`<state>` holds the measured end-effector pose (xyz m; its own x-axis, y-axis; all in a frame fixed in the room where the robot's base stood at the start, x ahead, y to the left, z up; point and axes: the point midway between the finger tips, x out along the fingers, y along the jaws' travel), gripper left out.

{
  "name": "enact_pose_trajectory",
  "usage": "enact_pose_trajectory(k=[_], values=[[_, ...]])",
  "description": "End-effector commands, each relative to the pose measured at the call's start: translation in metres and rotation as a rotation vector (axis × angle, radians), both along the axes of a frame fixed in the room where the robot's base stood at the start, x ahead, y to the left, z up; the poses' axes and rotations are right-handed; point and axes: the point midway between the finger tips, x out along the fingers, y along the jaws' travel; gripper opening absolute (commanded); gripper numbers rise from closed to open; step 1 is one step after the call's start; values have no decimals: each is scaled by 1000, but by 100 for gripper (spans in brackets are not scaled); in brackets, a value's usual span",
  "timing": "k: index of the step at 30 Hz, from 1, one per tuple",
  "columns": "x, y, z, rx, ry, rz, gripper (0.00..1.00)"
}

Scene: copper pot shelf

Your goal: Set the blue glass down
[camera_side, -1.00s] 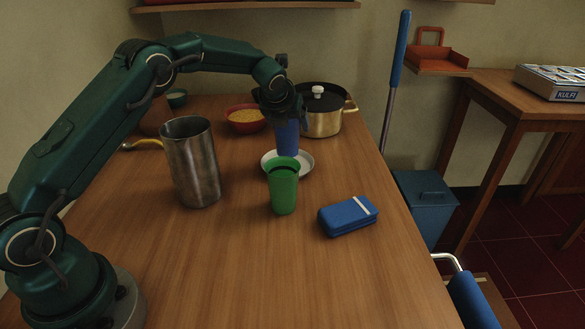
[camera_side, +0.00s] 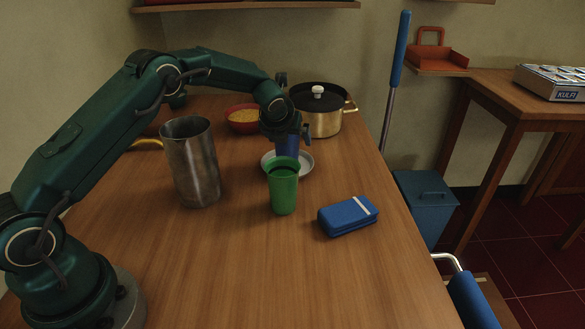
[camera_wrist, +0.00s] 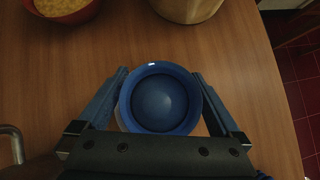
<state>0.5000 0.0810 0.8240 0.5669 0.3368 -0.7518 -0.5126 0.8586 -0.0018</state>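The blue glass (camera_side: 287,146) is upright over the white saucer (camera_side: 306,163), behind the green cup in the side view. In the wrist view I look down into the blue glass (camera_wrist: 160,100), between my two fingers. My gripper (camera_side: 287,133) is low around its upper part. In the wrist view my gripper (camera_wrist: 160,88) has a finger against each side of the glass, shut on it. The green cup hides the glass's foot in the side view, so I cannot tell whether it touches the saucer. The glass hides most of the saucer in the wrist view.
The green cup (camera_side: 283,190) stands just in front. A metal pitcher (camera_side: 192,168) is left, a red bowl of yellow food (camera_side: 243,119) and a lidded pot (camera_side: 322,122) are behind. A blue case (camera_side: 347,215) lies front right. The table's front middle is clear.

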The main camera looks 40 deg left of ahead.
Motion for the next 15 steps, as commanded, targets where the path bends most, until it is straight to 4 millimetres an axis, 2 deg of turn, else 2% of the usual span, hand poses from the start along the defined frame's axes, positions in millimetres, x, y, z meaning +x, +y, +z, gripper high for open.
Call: enact_pose_trajectory(k=[5, 15], values=[[-5, -4, 11, 0, -2, -1, 100], [-36, -22, 52, 0, -3, -3, 100]])
